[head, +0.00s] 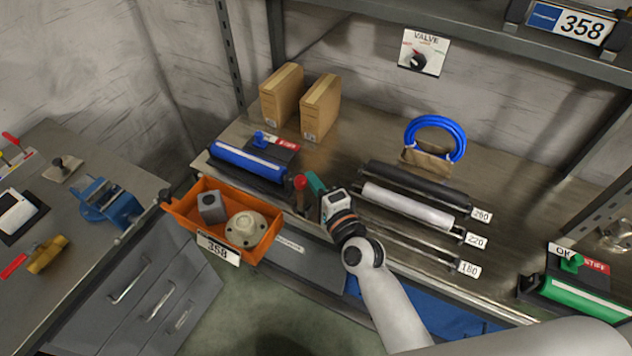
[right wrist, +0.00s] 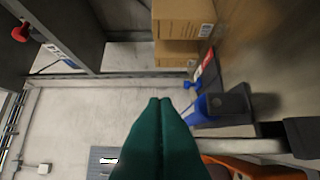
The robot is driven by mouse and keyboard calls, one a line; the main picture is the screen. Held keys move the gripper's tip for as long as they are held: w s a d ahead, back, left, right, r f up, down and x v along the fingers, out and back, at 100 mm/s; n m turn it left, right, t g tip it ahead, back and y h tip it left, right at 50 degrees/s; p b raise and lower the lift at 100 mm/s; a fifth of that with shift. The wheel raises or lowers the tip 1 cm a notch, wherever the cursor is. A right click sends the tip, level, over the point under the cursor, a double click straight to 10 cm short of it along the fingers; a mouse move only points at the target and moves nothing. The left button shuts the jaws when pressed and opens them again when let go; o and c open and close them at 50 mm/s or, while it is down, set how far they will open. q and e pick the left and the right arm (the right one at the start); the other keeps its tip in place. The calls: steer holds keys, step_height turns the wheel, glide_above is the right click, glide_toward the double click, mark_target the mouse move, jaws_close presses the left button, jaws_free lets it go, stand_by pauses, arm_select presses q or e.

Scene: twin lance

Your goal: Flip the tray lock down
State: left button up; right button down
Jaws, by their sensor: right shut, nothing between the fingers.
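The orange tray (head: 180,217) sits at the front edge of the bench, holding a grey block and a pale flanged part. A lever with a red knob (head: 300,182) stands roughly upright by the tray's back right corner; I take it to be the tray lock. My right gripper (head: 314,183) has green fingers, shut and empty, just right of the red knob. I cannot tell whether they touch it. In the right wrist view the shut fingers (right wrist: 160,104) fill the lower middle, and the tray's orange edge (right wrist: 245,165) shows at lower right. My left gripper is not in view.
A blue roller (head: 248,161) lies behind the tray, with two cardboard boxes (head: 281,94) farther back. Black and white rollers (head: 408,207) lie right of my gripper. A green roller (head: 585,297) is at far right. A side bench (head: 90,160) stands left.

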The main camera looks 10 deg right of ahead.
steer(key=s+a+f+n+y+b, duration=0.3)
steer(key=n+y+b, duration=0.3)
steer(key=n+b, duration=0.4)
steer(key=s+a+f+n+g+y+b, duration=0.1)
steer(key=s+a+f+n+y+b, duration=0.3)
steer(key=n+b, duration=0.7)
steer(key=shift+s+f+n+y, duration=1)
steer(key=shift+s+f+y, duration=0.1)
steer(key=shift+y, duration=0.5)
steer(key=shift+a+f, duration=0.1)
